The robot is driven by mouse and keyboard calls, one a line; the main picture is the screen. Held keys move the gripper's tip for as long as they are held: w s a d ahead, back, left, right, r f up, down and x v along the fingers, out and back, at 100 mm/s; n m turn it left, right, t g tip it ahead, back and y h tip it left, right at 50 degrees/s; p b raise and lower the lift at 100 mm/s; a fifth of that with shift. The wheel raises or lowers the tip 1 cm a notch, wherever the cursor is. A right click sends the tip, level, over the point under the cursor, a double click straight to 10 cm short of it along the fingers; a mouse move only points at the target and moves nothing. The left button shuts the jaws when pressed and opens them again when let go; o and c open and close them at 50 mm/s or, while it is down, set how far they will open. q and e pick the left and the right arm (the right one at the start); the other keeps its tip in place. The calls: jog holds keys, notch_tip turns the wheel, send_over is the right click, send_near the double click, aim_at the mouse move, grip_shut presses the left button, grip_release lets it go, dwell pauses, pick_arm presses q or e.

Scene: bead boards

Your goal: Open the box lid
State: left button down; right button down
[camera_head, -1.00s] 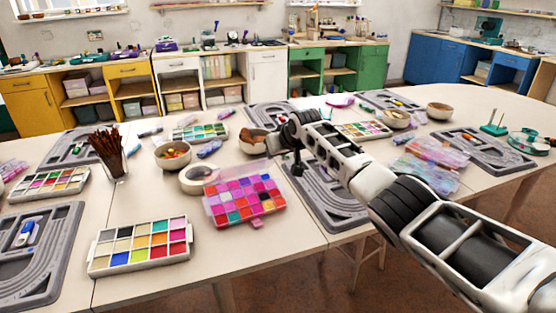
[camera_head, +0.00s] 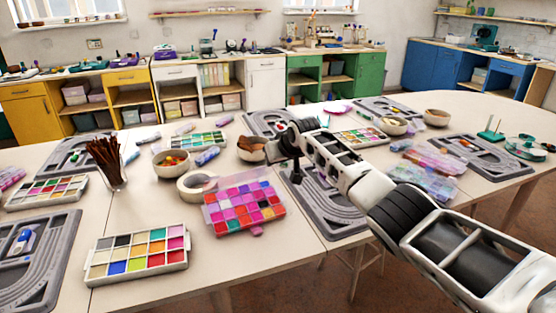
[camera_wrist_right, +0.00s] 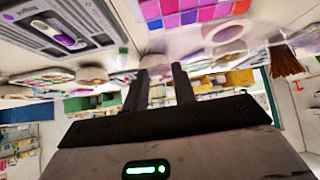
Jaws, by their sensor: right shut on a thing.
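The bead box (camera_head: 245,212) lies in the middle of the near table, its compartments full of pink, purple and red beads. It has a pink tab on its near edge. A see-through pinkish part, which looks like the box lid (camera_head: 212,187), shows along its back left side; how far it stands open is unclear. The box shows upside down at the top of the right wrist view (camera_wrist_right: 190,12). My right gripper (camera_head: 296,176) is just behind and right of the box. Its two fingers (camera_wrist_right: 160,75) show in the wrist view; the grip itself is hard to make out. My left gripper is out of view.
A paint palette (camera_head: 138,256) lies front left of the box. A tape roll (camera_head: 195,186), a bowl (camera_head: 171,163) and a cup of brushes (camera_head: 108,165) stand behind and left. A grey bead board (camera_head: 335,215) lies to the right, under my right arm.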

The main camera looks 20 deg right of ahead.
jog(key=shift+r, duration=0.15)
jog(key=c, duration=1.1)
grip_release()
jog(key=v, duration=1.6)
